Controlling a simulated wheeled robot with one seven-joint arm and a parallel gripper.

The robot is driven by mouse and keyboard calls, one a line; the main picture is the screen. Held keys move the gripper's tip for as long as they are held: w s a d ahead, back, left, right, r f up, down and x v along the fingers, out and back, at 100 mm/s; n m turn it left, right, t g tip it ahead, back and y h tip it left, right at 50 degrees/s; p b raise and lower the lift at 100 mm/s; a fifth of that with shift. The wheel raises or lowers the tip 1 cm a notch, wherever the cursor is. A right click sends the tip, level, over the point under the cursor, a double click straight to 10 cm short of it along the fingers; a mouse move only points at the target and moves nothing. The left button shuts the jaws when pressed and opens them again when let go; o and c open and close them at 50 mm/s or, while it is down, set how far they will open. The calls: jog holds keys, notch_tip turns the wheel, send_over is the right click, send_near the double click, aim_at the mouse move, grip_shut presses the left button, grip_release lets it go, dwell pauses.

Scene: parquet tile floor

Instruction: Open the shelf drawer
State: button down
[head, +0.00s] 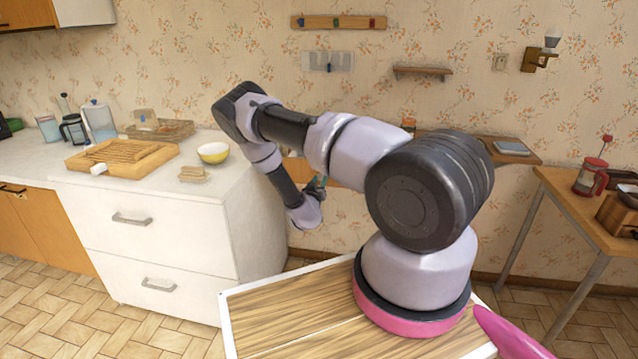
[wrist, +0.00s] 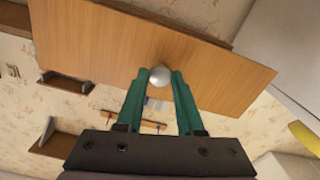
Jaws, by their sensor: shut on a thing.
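A wooden drawer front (wrist: 215,75) with a round silver knob (wrist: 160,75) fills the upper part of the wrist view. My gripper (wrist: 160,82) has its two green fingers on either side of the knob, shut on it. In the head view my gripper (head: 319,184) is mostly hidden by my arm, with a bit of teal finger showing beside the wooden panel (head: 345,172) under the wall shelf. The knob is hidden in the head view. I cannot tell how far the drawer stands out.
The shelf top (head: 480,150) runs right behind my arm. A wooden table (head: 590,210) stands at the right.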

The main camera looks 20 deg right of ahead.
jog(key=c, duration=0.5)
grip_release()
jog(key=shift+c, duration=0.2)
jog(key=v, duration=1)
jog(key=shift+s+a, duration=0.3)
